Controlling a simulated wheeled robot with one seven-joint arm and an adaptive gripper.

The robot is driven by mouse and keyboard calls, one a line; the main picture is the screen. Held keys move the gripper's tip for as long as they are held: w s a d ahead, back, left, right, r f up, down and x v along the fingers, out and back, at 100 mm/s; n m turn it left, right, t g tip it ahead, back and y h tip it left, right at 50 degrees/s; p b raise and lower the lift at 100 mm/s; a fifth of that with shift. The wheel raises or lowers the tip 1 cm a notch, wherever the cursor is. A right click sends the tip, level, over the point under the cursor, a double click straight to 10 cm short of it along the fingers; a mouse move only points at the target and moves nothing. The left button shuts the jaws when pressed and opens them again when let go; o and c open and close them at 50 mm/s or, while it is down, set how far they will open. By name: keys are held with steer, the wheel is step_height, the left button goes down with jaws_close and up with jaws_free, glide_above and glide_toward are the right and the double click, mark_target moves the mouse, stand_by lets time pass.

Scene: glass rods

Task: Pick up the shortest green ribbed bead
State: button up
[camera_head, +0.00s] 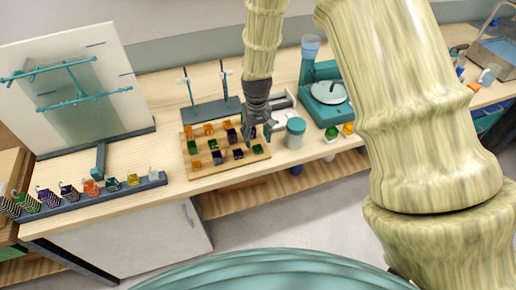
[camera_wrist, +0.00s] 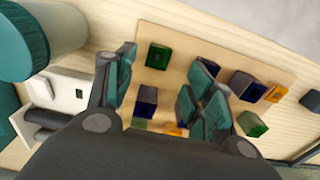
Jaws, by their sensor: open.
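A light wooden board (camera_head: 228,163) on the bench holds several small block-like beads in green, orange and dark blue. Green beads show at its left (camera_head: 192,147) and near its front right corner (camera_head: 257,149). In the wrist view one green bead (camera_wrist: 158,56) lies beyond and between my fingers, and another green bead (camera_wrist: 252,124) lies right of the right finger. I cannot tell their ribbing or which is shortest. My gripper (camera_head: 259,131) is open and empty over the board's right part; its parted fingers also show in the wrist view (camera_wrist: 161,85). The fingers hide some beads.
A teal-and-white jar (camera_head: 296,132) stands close right of the board. A two-post stand (camera_head: 210,110) is behind it, and a teal balance (camera_head: 326,95) is farther right.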

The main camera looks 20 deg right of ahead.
mark_target(258, 148)
steer(key=shift+d+f+p, duration=0.2)
steer(key=shift+f+p, duration=0.8)
steer(key=shift+f, duration=0.35)
steer(key=shift+f+p, duration=0.4)
steer(key=shift+f, duration=0.85)
steer(key=c, duration=1)
